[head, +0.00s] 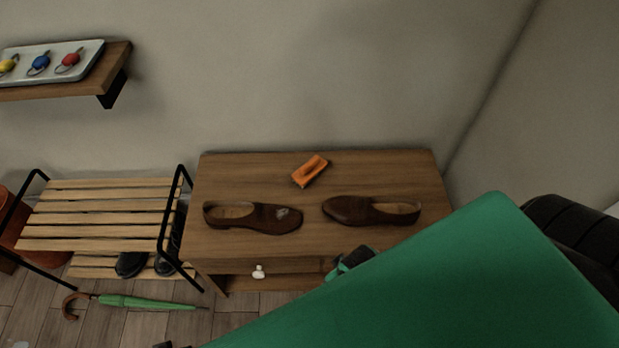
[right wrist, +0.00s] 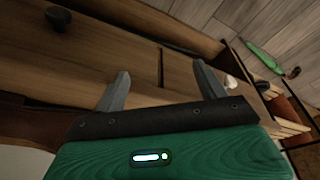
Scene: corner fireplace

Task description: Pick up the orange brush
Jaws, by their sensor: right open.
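The orange brush (head: 310,170) lies tilted on the wooden cabinet top (head: 240,175), towards its back edge, behind and between two brown shoes. My right gripper (head: 347,262) is at the cabinet's front edge, in front of the right shoe and well apart from the brush; my green arm hides part of it. In the right wrist view my right gripper (right wrist: 160,78) has its two grey fingers spread, with nothing between them, facing the wooden cabinet front. The brush does not show in the right wrist view. My left gripper cannot be made out.
The left shoe (head: 253,217) and right shoe (head: 371,210) stand in front of the brush. The drawer has a white knob (head: 258,271). A slatted rack (head: 95,215) stands left, with a green umbrella (head: 150,302) on the floor. A wall shelf (head: 118,65) is upper left.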

